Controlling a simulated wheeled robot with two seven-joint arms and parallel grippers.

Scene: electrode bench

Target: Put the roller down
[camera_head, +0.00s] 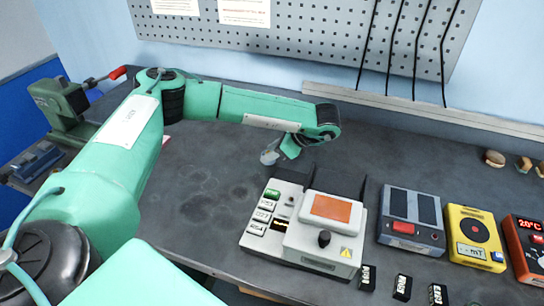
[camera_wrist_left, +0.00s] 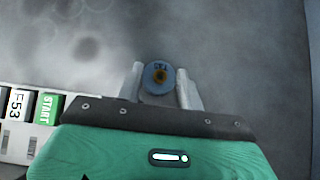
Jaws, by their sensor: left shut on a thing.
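The roller (camera_wrist_left: 158,78) shows end-on in the left wrist view. Its end is round and blue with a brown centre and small dark lettering. My left gripper (camera_wrist_left: 160,88) is shut on it, one grey finger on each side. In the head view my left gripper (camera_head: 270,157) hangs over the dark bench behind the grey machine. The roller is hard to make out there. I cannot tell whether it touches the bench top. My right gripper is not in view.
The grey machine (camera_head: 310,267) with an orange panel and a green START key stands in front of my gripper. A grey box (camera_head: 411,215), a yellow meter (camera_head: 473,237) and a red display unit (camera_head: 528,243) stand to its right. The bench top (camera_head: 190,185) is bare left of the machine.

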